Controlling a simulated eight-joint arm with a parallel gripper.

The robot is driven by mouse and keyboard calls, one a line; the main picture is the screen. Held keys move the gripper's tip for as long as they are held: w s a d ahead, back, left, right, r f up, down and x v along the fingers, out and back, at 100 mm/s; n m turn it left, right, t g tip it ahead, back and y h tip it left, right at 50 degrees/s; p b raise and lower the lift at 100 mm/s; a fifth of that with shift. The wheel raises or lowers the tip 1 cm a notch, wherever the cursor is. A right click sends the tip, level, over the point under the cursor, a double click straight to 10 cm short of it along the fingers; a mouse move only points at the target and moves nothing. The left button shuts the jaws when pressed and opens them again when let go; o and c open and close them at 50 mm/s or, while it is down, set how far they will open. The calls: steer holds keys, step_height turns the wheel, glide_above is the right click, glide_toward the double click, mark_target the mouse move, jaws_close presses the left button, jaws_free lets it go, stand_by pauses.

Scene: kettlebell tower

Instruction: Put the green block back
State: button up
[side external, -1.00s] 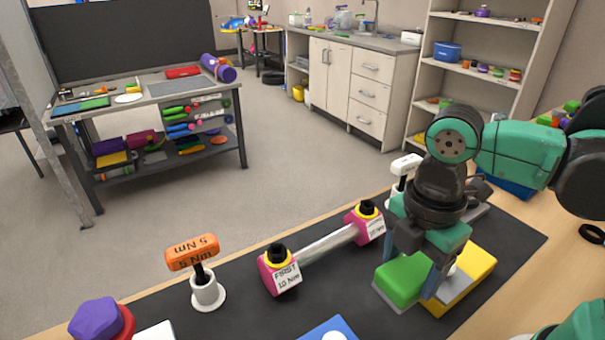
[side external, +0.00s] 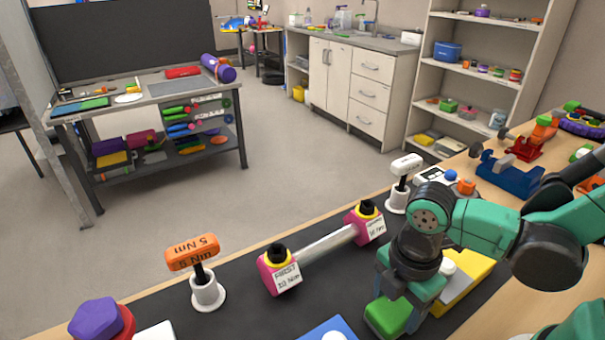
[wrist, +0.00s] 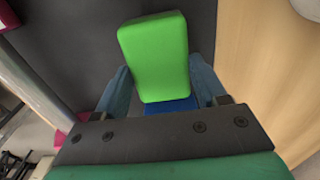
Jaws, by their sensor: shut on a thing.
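The green block (side external: 388,316) is between the fingers of my gripper (side external: 404,300), which is shut on it. In the wrist view the green block (wrist: 153,48) sticks out beyond the two blue-grey fingers of my gripper (wrist: 160,88). A blue surface (wrist: 170,105) shows just behind the block's near end there. In the side view a yellow block (side external: 466,280) with a white knob is right of my gripper, partly hidden by it. A blue block (side external: 325,330) with a white top is at the bottom edge, left of the green block. I cannot tell the green block's height above the mat.
A pink-ended bar (side external: 325,245) lies on the dark mat (side external: 235,320) left of my gripper. An orange T-handle (side external: 193,252) and a white T-handle (side external: 405,168) stand upright. A purple-topped knob (side external: 100,317) is at lower left. A blue vise (side external: 510,175) is on the wooden bench.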

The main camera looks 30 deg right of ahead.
mark_target(395, 306)
steer(key=shift+f, duration=0.55)
steer(key=o, duration=1.3)
steer(key=shift+c, duration=1.2)
steer(key=shift+r, duration=4.5)
